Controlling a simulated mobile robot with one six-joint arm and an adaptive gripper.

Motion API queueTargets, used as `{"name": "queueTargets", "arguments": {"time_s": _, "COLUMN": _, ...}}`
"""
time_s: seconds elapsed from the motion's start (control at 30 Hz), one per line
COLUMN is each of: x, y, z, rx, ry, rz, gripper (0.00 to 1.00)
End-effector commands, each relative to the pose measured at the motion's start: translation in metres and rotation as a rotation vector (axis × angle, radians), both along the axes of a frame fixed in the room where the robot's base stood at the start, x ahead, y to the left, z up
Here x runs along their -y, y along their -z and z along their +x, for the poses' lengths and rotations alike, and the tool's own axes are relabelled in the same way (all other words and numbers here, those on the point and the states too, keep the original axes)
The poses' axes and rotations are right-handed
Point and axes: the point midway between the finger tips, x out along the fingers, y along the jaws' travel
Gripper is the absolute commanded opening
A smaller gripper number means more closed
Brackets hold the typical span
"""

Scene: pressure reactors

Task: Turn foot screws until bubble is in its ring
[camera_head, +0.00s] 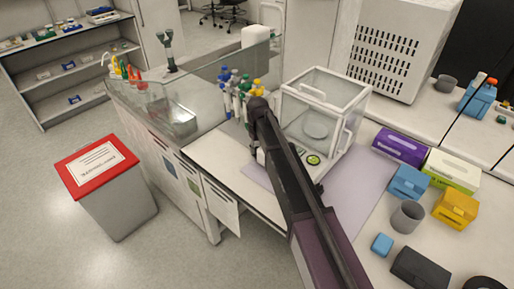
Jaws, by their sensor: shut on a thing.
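A white analytical balance (345,118) with a glass draft shield stands on a grey-lavender mat (350,197) on the bench. Its round weighing pan (316,130) shows through the glass. A small round green spot, which looks like the bubble level (314,160), is on the balance's front base. The bubble is too small to place against its ring. The foot screws are not visible. My dark arm runs from the bottom right up to the balance's left front corner and covers it. My gripper and its fingertips are hidden there behind the arm.
Blue, green and yellow pipettes (226,97) hang on a stand close left of the arm's end. Purple (400,147), green-white, blue and yellow boxes and a grey cup (408,217) stand to the right. A red-lidded bin (112,195) stands on the floor at left.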

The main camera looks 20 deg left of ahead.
Motion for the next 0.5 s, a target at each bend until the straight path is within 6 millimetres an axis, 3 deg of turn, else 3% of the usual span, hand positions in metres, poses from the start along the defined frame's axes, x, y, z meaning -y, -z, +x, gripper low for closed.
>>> {"name": "queueTargets", "arguments": {"time_s": 0.1, "x": 0.0005, "y": 0.0001, "z": 0.0009, "rx": 0.002, "ry": 0.0, "rz": -0.001, "gripper": 0.0}}
{"name": "queueTargets", "arguments": {"time_s": 0.13, "x": 0.0005, "y": 0.0001, "z": 0.0009, "rx": 0.002, "ry": 0.0, "rz": -0.001, "gripper": 0.47}}
{"name": "queueTargets", "arguments": {"time_s": 0.23, "x": 0.0003, "y": 0.0001, "z": 0.0008, "rx": 0.002, "ry": -0.001, "rz": -0.001, "gripper": 0.77}}
{"name": "queueTargets", "arguments": {"time_s": 0.5, "x": 0.0001, "y": 0.0, "z": 0.0003, "rx": 0.001, "ry": -0.002, "rz": -0.001, "gripper": 0.79}}
